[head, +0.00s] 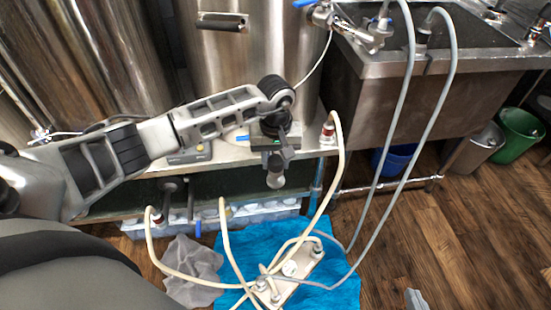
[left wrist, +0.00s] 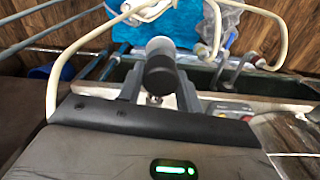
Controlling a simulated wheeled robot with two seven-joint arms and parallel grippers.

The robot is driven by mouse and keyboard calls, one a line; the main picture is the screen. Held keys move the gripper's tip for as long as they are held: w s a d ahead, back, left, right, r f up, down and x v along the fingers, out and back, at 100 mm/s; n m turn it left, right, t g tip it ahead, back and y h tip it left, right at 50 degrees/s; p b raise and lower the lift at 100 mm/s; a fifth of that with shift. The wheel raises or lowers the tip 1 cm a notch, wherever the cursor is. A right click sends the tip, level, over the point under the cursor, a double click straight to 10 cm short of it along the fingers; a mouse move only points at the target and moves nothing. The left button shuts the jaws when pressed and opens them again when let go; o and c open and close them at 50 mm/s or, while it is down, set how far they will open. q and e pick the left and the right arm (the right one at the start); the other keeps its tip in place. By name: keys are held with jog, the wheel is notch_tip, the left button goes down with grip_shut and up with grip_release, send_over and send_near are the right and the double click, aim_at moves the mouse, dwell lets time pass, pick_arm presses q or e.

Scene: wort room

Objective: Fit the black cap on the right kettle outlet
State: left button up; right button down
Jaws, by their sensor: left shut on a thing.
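My left gripper (head: 274,168) hangs fingers-down in front of the right kettle (head: 240,70). In the left wrist view the left gripper (left wrist: 160,92) is shut on a black cylindrical piece, which looks like the black cap (left wrist: 159,75). It has a pale grey end, and this end also shows below the fingers in the head view. The right kettle's outlet is hidden behind my gripper and wrist; a blue handle (head: 243,138) shows just left of them. I cannot tell whether the cap touches the outlet.
A cream hose with a red-and-white fitting (head: 328,132) stands close to the right of my gripper. A steel sink (head: 400,110) is at right. Hoses and a pale plate (head: 290,286) lie on a blue cloth (head: 345,285).

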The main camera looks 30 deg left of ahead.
pick_arm(q)
jog(key=shift+f+b, duration=1.25)
jog(key=shift+f, duration=0.05)
jog(key=o, duration=1.2)
jog(key=shift+c, duration=0.2)
